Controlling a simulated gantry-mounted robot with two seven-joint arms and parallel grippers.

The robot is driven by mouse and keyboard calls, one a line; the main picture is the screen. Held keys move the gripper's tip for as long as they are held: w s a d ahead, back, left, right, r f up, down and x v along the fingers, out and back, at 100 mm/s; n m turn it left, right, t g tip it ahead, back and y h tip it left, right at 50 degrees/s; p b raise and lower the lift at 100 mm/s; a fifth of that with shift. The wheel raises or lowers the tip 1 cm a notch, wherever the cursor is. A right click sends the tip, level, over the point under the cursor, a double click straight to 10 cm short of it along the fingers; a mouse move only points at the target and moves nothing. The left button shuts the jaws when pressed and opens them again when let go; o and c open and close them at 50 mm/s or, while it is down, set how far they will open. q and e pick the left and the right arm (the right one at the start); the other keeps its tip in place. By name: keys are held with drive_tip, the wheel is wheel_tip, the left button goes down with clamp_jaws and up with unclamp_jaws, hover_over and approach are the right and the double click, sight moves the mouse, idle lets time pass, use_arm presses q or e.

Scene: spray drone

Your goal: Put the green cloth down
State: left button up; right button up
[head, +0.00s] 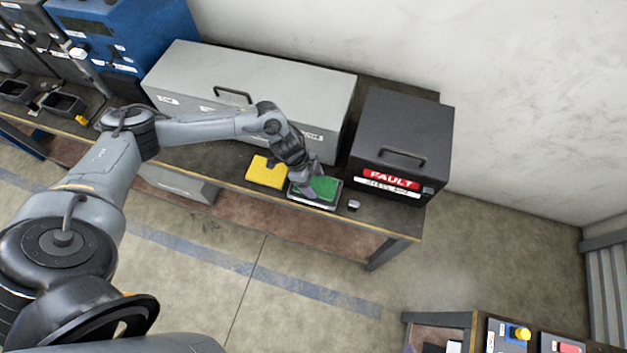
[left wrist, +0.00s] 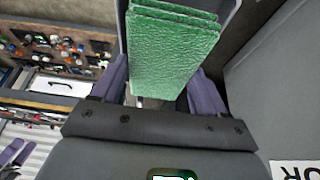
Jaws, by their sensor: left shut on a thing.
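The green cloth (head: 325,187) is a flat folded pad over a small light-edged tray (head: 312,203) on the workbench. In the left wrist view the cloth (left wrist: 172,50) shows as stacked textured green layers between the fingers. My left gripper (head: 308,190) reaches down onto the cloth's left side and is shut on it. The fingers also show in the left wrist view (left wrist: 160,85). Whether the cloth touches the tray floor cannot be told. My right gripper is not in view.
A yellow cloth (head: 267,171) lies just left of the tray. A small grey-white object (head: 354,205) sits to its right. A black FAULT box (head: 403,135) stands to the right, and a long grey case (head: 250,90) behind. The bench's front edge is close.

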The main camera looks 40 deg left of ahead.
use_arm(q)
drive_tip(key=shift+f, duration=0.15)
drive_tip(key=shift+f, duration=0.5)
